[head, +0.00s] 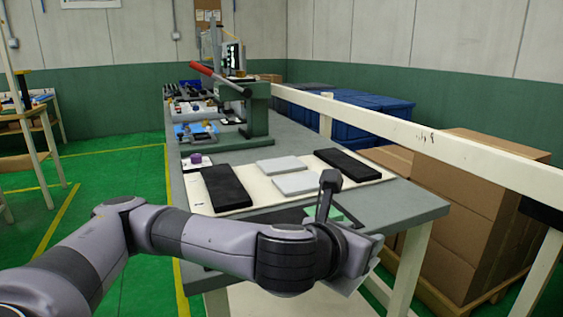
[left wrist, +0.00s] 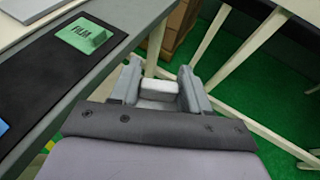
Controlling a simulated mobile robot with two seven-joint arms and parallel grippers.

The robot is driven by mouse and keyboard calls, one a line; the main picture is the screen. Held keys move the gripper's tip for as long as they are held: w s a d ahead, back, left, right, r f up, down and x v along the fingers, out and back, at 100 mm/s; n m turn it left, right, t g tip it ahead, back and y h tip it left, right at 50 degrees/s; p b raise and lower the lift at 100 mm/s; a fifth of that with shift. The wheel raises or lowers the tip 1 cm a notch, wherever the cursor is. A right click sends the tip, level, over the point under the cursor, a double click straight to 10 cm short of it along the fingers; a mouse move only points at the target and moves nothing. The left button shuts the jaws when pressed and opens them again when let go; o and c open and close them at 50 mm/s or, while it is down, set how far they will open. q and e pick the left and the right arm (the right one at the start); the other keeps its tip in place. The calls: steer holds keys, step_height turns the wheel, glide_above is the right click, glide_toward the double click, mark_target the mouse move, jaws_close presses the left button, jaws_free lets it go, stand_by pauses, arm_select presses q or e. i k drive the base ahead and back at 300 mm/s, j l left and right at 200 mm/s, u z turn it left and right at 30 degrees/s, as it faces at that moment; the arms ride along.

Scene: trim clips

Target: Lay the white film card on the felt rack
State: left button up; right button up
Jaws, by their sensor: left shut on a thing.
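My left gripper (head: 362,268) is off the near edge of the bench, at the lower middle of the head view. It is shut on the white film card (head: 345,285), which shows partly below the fingers. In the left wrist view the card (left wrist: 160,86) is a white piece between the fingers of the left gripper (left wrist: 160,82), clear of the bench. A black mat (left wrist: 45,100) with a green block marked FILM (left wrist: 84,36) lies on the bench to the left. I cannot tell for sure whether this mat is the felt rack. My right gripper is not in view.
On the grey bench (head: 415,197) lie two black pads (head: 226,188) (head: 347,164) and two pale grey slabs (head: 281,164) (head: 297,182). A press with a red handle (head: 222,80) stands farther back. A white rail (head: 430,140), blue bins and cardboard boxes (head: 465,220) are at right.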

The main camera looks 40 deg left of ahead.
mark_target(273, 164)
steer(key=i+u, duration=0.4)
steer(key=i, duration=0.8)
steer(key=j+u, duration=0.05)
